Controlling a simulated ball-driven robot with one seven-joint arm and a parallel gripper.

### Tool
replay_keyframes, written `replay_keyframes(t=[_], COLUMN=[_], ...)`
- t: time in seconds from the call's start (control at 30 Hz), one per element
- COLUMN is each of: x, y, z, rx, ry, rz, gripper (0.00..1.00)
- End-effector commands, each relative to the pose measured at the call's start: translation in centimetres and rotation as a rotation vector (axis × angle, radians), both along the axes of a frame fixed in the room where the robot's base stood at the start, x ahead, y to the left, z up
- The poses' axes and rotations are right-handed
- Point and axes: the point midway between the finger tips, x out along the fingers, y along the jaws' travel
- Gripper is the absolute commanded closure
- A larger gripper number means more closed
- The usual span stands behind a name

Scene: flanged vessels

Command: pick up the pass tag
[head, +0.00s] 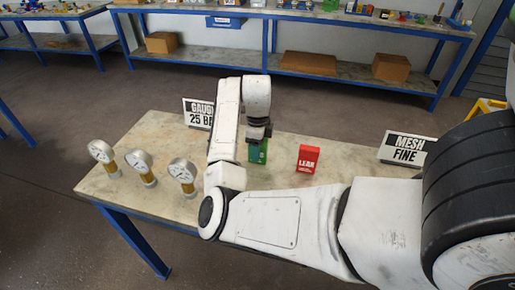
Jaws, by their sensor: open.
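A green tag (257,155) stands upright on the table, below my gripper; its print is too small to read for sure. It is likely the pass tag, as the red tag (308,158) to its right reads LEAK. My gripper (259,138) points down at the top of the green tag and hides its upper part. The jaws are open. I cannot tell whether the fingers are around the tag or just above it.
Three brass-stemmed gauges (139,164) stand at the table's left end. A gauge sign (198,113) stands behind my arm and a MESH FINE sign (407,149) at the right. The table top (150,135) is bare between the gauges and the gauge sign.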

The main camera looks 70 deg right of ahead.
Motion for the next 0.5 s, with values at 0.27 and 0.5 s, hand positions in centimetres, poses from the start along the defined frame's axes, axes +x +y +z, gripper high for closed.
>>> replay_keyframes(t=[0.27, 0.5], x=[0.0, 0.0], y=[0.0, 0.0], z=[-1.6, -1.6], rx=[0.0, 0.0], ry=[-0.001, -0.001], rz=[0.0, 0.0], gripper=[0.43, 0.53])
